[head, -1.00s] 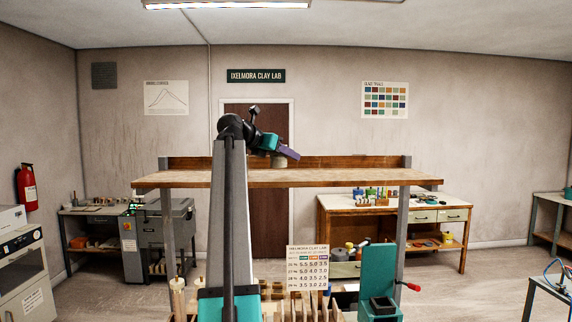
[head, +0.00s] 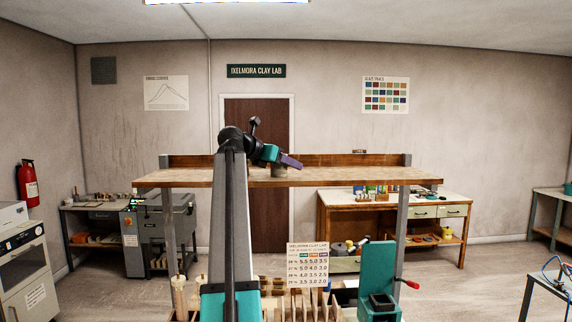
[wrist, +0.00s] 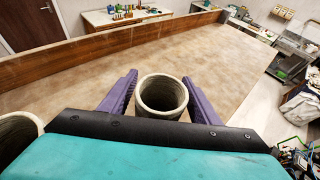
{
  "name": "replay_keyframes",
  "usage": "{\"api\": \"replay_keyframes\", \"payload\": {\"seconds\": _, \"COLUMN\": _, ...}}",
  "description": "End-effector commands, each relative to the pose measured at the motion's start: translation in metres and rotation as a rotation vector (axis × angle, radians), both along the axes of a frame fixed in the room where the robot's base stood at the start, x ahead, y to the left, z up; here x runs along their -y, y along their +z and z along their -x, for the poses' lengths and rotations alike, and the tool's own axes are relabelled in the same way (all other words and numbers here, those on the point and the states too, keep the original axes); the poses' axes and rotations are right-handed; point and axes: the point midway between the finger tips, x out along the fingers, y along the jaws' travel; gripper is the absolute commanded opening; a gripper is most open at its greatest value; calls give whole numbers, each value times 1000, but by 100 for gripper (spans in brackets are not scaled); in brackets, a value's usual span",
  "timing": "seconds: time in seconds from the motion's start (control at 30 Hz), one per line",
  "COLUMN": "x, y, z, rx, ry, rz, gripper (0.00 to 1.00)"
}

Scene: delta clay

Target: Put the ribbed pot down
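The ribbed pot (wrist: 162,96) is a pale, open-topped clay cylinder, upright between the two purple fingers of my gripper (wrist: 160,82) in the wrist view. The fingertips lie along its opposite sides and seem to touch it. In the head view, my gripper (head: 289,162) reaches over the high wooden bench top (head: 360,176), with the pot (head: 279,172) below the fingers. The pot's base looks level with the bench top; whether it bears weight there I cannot tell.
A second pale round pot (wrist: 16,140) is partly visible at the left edge of the wrist view, close to my gripper. A raised wooden back board (wrist: 90,62) runs along the bench. The bench top beyond the held pot is clear.

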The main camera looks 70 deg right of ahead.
Motion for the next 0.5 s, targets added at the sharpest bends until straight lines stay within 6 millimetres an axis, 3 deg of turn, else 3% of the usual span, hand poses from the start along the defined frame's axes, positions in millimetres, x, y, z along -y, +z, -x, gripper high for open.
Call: {"api": "replay_keyframes", "payload": {"seconds": 0.5, "x": -3, "y": 4, "z": -1, "rx": 0, "ry": 0, "rz": 1, "gripper": 60}}
